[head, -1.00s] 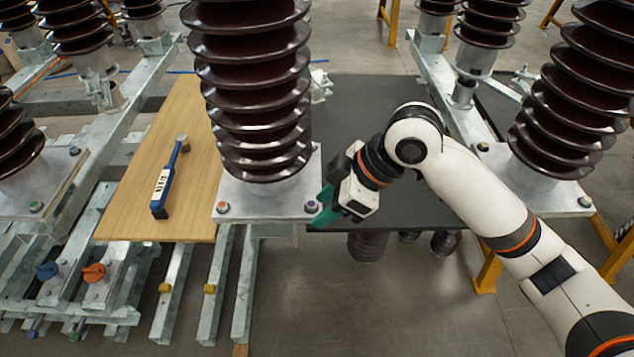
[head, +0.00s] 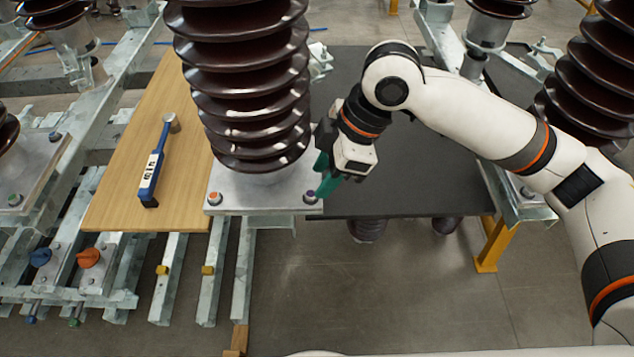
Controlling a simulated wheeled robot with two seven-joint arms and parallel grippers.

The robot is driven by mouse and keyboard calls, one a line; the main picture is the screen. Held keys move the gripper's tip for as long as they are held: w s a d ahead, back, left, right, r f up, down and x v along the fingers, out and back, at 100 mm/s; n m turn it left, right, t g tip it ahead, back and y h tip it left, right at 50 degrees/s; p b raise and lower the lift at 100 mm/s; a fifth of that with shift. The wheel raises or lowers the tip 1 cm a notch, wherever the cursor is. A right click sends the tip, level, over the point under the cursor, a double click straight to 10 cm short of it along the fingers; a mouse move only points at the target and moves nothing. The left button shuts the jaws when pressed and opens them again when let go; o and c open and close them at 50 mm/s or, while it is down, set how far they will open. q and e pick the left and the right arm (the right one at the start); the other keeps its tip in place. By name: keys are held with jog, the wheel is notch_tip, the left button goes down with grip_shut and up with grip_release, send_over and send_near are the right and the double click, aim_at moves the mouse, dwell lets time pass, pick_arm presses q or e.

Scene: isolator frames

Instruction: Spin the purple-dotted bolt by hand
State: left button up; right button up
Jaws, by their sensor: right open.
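The purple-dotted bolt (head: 310,196) sits at the front right corner of the metal base plate (head: 262,200) under the large brown insulator (head: 245,90). My right gripper (head: 323,183) has green fingers and is open. Its fingertips are just above and right of the bolt, very close to it; I cannot tell whether they touch. An orange-dotted bolt (head: 214,198) sits at the plate's front left corner. My left gripper is not in view.
A blue tool (head: 154,170) lies on the wooden board (head: 115,195) to the left. A dark mat (head: 430,185) lies to the right. Orange (head: 88,257) and blue (head: 40,257) knobs sit at the lower left. Several other insulators stand around.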

aim_at(311, 194)
jog(key=shift+x, duration=1.75)
